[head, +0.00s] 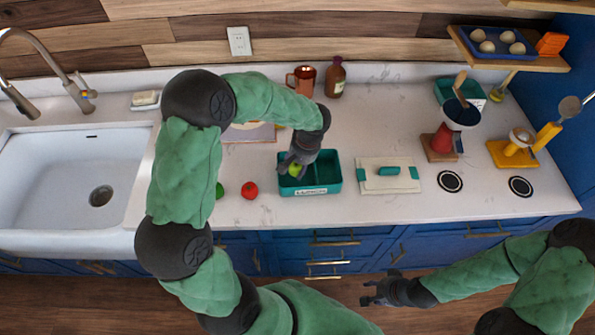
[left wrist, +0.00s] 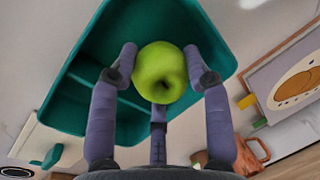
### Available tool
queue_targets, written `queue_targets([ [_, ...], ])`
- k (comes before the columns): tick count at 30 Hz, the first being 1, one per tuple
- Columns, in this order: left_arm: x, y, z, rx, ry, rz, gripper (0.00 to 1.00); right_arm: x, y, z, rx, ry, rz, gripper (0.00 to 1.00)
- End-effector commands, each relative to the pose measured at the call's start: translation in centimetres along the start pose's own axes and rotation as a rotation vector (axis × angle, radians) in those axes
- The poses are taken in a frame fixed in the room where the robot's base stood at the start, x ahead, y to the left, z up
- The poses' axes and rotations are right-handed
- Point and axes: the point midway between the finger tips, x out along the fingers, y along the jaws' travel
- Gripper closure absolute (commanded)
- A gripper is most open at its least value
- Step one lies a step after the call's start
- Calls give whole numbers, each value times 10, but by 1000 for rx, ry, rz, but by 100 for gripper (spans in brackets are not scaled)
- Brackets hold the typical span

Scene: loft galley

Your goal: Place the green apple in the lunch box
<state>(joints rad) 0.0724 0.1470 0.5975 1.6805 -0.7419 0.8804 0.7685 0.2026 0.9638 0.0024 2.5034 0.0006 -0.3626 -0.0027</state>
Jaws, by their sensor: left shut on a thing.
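The green apple (left wrist: 160,74) is held between the fingers of my left gripper (left wrist: 165,78). In the head view the apple (head: 295,170) shows at the left part of the teal lunch box (head: 310,190). The lunch box also shows in the left wrist view (left wrist: 70,122), behind the apple, with a divider between its compartments. My left gripper (head: 297,165) points down over the box's left compartment. I cannot tell whether the apple touches the box floor. My right gripper (head: 372,290) is in front of the counter, away from the box; its fingers appear apart and empty.
A red tomato-like item (head: 250,190) and a partly hidden green item (head: 219,190) lie left of the box. A white lid with a teal handle (head: 388,172) lies to its right. A copper mug (head: 302,80) and a brown bottle (head: 335,78) stand behind. The sink (head: 70,185) is far left.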

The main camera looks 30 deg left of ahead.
Motion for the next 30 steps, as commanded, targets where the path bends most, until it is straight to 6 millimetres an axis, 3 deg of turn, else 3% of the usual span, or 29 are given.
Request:
queue_targets([
  [6, 29, 6, 0, 1, -2, -1, 85, 4, 1, 0, 0, 0, 0, 60],
  [19, 35, 7, 0, 0, 0, 0, 85, 8, 3, 0, 0, 0, 0, 60],
  [20, 34, 7, 0, 1, -1, -1, 43, 7, 3, 0, 0, 0, 0, 60],
  [21, 33, 7, 0, 1, -1, 0, 32, 7, 2, 0, 0, 0, 0, 60],
  [22, 33, 7, 0, 1, -1, 0, 28, 7, 2, 0, 0, 0, 0, 60],
  [30, 33, 7, 0, 0, -1, 0, 28, 7, 2, 0, 0, 0, 0, 60],
])
